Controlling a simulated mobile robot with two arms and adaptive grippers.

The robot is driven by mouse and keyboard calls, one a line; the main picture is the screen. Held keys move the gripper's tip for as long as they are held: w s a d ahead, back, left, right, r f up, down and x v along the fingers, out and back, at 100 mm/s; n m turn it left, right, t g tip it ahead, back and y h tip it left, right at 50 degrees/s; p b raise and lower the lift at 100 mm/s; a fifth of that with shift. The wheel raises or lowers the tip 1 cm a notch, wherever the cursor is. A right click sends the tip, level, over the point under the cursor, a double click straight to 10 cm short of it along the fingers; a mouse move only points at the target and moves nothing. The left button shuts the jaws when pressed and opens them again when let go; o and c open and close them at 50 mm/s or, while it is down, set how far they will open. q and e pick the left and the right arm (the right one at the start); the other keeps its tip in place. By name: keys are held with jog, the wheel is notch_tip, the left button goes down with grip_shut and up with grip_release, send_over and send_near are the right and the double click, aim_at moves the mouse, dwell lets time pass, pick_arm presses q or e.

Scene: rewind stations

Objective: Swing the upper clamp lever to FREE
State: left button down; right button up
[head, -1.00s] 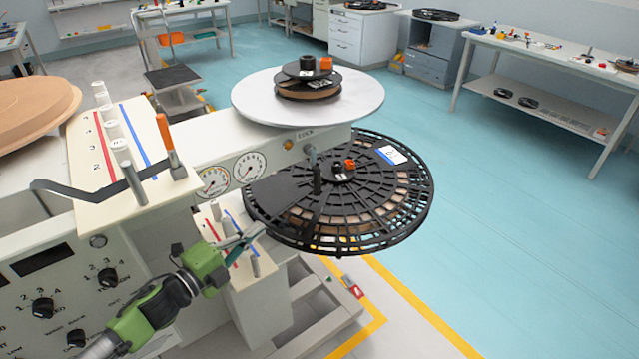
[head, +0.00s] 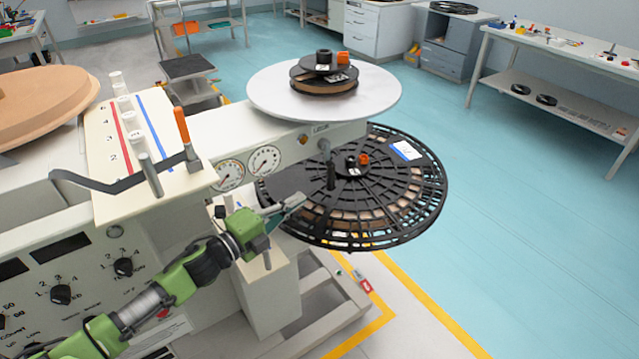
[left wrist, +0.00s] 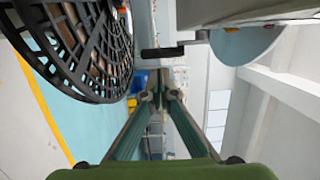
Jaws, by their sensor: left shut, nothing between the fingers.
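A lever with a grey arm and a black grip (head: 331,176) hangs down from the front of the machine's arm, under the word LOCK. I cannot read a FREE mark. In the left wrist view a black grip (left wrist: 162,53) on a grey arm lies above the fingertips, apparently the same lever. My left gripper (head: 298,201) is shut and empty, at the near left edge of the lower black reel (head: 420,215), below and left of the lever and apart from it. Its fingers meet in the left wrist view (left wrist: 160,93). My right gripper is out of view.
A white round platter (head: 380,92) carrying a smaller reel (head: 322,80) sits above the lower reel. An orange-handled lever (head: 182,125) stands on the panel at left. Two dials (head: 264,160) are behind my gripper. Open floor (head: 530,200) lies to the right.

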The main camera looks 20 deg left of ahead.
aim_at(328, 181)
pick_arm(q)
jog(key=p+x, duration=0.1)
jog(key=x, duration=0.7)
jog(key=shift+w+p, duration=0.15)
jog(key=shift+p, duration=0.15)
jog(key=shift+f, duration=0.1)
